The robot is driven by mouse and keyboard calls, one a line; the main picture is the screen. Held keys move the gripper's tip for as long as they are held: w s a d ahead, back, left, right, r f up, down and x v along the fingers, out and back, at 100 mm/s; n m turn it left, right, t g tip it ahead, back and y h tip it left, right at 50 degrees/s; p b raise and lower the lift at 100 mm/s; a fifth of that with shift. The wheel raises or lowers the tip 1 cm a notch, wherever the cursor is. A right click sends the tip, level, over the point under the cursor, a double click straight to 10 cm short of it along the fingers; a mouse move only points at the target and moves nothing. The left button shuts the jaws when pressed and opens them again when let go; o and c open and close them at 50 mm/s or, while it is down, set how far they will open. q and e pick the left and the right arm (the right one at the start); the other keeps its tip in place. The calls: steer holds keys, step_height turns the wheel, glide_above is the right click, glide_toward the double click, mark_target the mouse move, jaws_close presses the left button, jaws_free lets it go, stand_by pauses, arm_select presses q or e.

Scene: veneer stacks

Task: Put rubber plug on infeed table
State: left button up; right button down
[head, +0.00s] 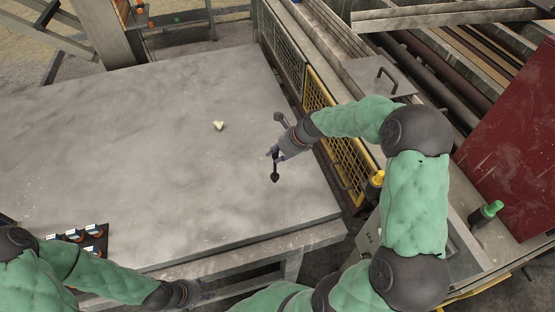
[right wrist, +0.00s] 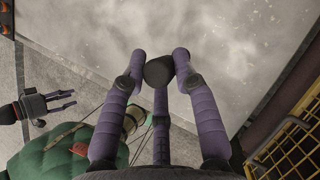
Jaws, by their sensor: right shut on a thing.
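The rubber plug (right wrist: 158,71) is a short dark cylinder in the right wrist view. My right gripper (right wrist: 160,66) is shut on it, with purple fingers on both sides at its tips. In the head view my right gripper (head: 272,154) is over the right part of a large grey table (head: 130,150), which I take for the infeed table. I cannot tell the gap between plug and tabletop. My left gripper (head: 205,295) is low, by the table's front edge. The right wrist view shows its fingers (right wrist: 72,99) apart and empty.
A small pale wedge-like piece (head: 218,125) lies on the table. A dark tray (head: 102,240) with several small items is at front left. A yellow mesh guard (head: 335,140) runs along the table's right side, with rollers beyond. Most of the tabletop is clear.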

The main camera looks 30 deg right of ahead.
step_height(320, 180, down, 6)
steer(key=w+d, duration=0.1)
steer(key=w, duration=0.1)
steer(key=shift+w+d+f+b, duration=0.15)
steer(key=shift+d+b, duration=0.2)
steer(key=shift+b, duration=0.05)
steer(key=shift+f, duration=0.1)
steer(key=c, duration=1)
jaws_free()
steer(key=shift+o, duration=0.2)
steer(key=p+v, duration=0.1)
steer(key=v, duration=1.1)
